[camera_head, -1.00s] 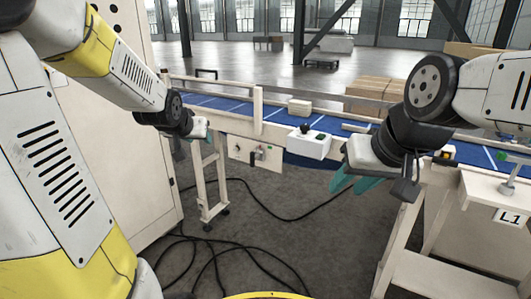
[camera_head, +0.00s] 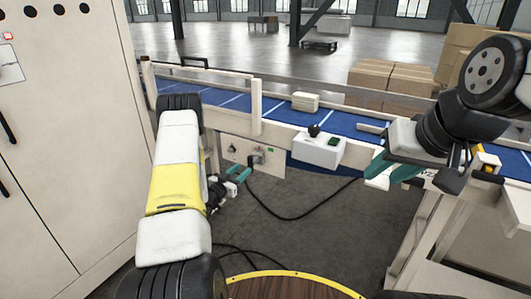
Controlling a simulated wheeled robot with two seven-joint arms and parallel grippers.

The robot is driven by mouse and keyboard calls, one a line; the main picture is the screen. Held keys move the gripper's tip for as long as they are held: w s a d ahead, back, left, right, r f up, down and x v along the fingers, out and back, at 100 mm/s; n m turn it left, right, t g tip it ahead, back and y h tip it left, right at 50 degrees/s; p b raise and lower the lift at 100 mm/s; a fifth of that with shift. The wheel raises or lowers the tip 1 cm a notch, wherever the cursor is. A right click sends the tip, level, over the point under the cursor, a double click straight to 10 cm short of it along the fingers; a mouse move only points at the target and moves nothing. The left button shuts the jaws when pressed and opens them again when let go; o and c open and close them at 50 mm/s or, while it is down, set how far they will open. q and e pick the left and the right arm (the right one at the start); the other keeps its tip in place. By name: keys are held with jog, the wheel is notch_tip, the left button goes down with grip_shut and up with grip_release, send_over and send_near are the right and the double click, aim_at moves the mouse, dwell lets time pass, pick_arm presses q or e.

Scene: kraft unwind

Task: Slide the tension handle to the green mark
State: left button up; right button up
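A pale panel (camera_head: 235,150) hangs under the conveyor's near side. It carries a small dark handle (camera_head: 251,160) and small coloured marks, too small to read clearly; a green mark cannot be made out for certain. My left gripper (camera_head: 241,174) is just below and in front of this panel, its teal fingers close to the handle. Contact and finger gap cannot be told. My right gripper (camera_head: 388,168) is open and empty, its teal fingers apart, right of the white control box.
The white control box (camera_head: 318,150) with a black knob and green button is on the blue conveyor's (camera_head: 225,100) near side. A beige block (camera_head: 305,101) lies on the belt. A tall cabinet (camera_head: 65,150) stands left. Black cables cross the floor. Cardboard boxes (camera_head: 385,80) stand behind.

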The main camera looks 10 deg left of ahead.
aim_at(249, 164)
pick_arm(q)
jog(key=shift+w+d+f, duration=0.15)
jog(key=x, duration=0.7)
jog(key=shift+w, duration=0.2)
grip_shut()
jog(key=shift+d, duration=0.1)
dwell(1.0)
